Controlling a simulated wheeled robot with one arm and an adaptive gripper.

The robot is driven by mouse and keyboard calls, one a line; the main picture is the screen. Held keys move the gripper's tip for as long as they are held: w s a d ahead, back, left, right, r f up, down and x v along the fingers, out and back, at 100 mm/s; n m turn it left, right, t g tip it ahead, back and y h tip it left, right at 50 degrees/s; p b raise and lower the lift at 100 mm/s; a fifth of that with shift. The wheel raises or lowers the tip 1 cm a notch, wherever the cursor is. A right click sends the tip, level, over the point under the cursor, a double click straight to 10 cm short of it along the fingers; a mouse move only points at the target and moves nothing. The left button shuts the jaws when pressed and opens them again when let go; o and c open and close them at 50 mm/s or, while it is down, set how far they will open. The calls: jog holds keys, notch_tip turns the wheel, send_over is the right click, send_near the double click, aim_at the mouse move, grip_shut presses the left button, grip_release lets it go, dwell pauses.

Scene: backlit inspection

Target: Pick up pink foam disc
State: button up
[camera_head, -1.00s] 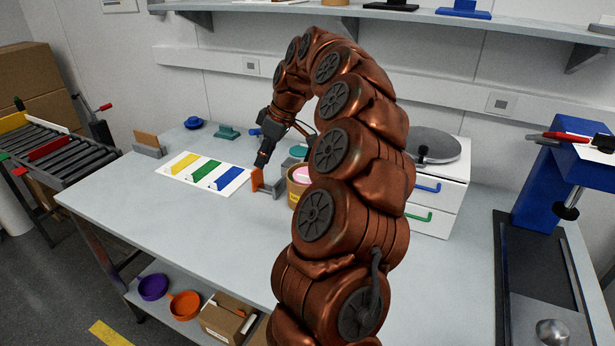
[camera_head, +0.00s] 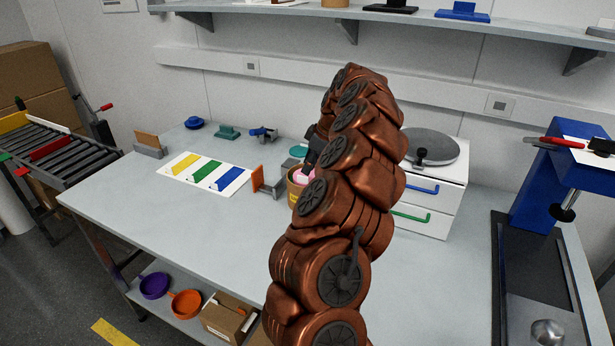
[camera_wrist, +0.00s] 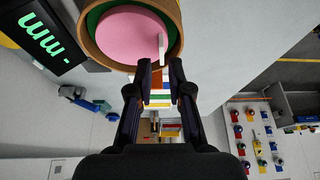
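The pink foam disc (camera_wrist: 120,35) lies in a round tan container (camera_wrist: 87,49) with a green layer showing around the disc. A small white upright tab stands at the disc's right side in the wrist view. In the head view a bit of the disc (camera_head: 301,177) shows at the mouth of the container (camera_head: 293,191), partly hidden by my arm. My gripper (camera_wrist: 160,72) is open and empty, its fingertips apart at the container's near rim in the wrist view. In the head view my gripper's dark body (camera_head: 311,156) is right above the container.
An orange plate in a grey holder (camera_head: 259,181) stands just left of the container. A board with yellow, green and blue strips (camera_head: 204,157) lies farther left. White drawers (camera_head: 425,195) stand to the right. A black display with green digits (camera_wrist: 38,40) is beside the container.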

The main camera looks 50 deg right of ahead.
aim_at(304, 177)
jog(key=p+x, duration=0.1)
jog(key=x, duration=0.3)
jog(key=shift+a+p, duration=0.15)
jog(key=shift+p, duration=0.25)
jog(key=shift+c, duration=0.3)
grip_shut()
jog(key=shift+r, duration=0.1)
